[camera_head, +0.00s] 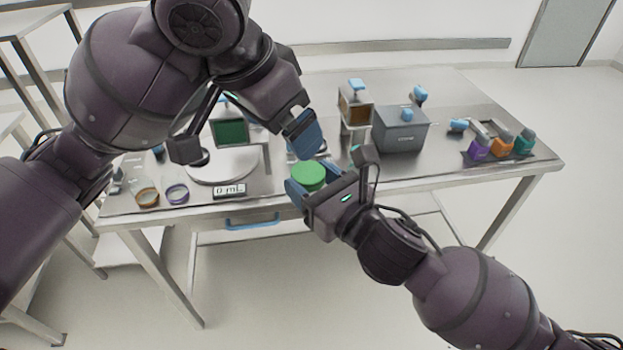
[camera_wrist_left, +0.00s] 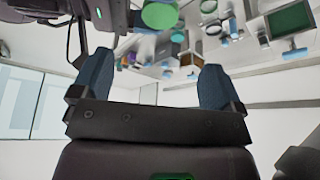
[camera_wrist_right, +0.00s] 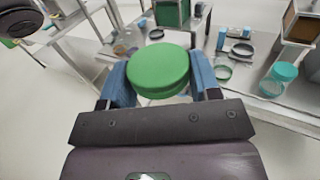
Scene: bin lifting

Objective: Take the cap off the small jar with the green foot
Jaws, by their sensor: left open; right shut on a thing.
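My right gripper (camera_head: 311,184) is shut on a small jar and holds it above the table's front edge. A round green disc (camera_head: 309,174) faces up between its blue fingers. It also shows in the right wrist view (camera_wrist_right: 158,68), with a little of a clear body below it. The fingers hide most of the jar, and I cannot tell a separate cap. My left gripper (camera_head: 302,132) is open and empty, just above and behind the green disc, pointing down towards it. In the left wrist view, the green disc (camera_wrist_left: 160,14) lies beyond its open fingers.
A scale (camera_head: 228,190) reading 0 mL stands on the table's left, beside two rings (camera_head: 177,193). A grey box (camera_head: 400,132) and a brown-windowed dispenser (camera_head: 355,110) stand behind. Purple, orange and teal containers (camera_head: 502,145) sit at right. A teal-topped jar (camera_wrist_right: 284,72) shows near the dispenser.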

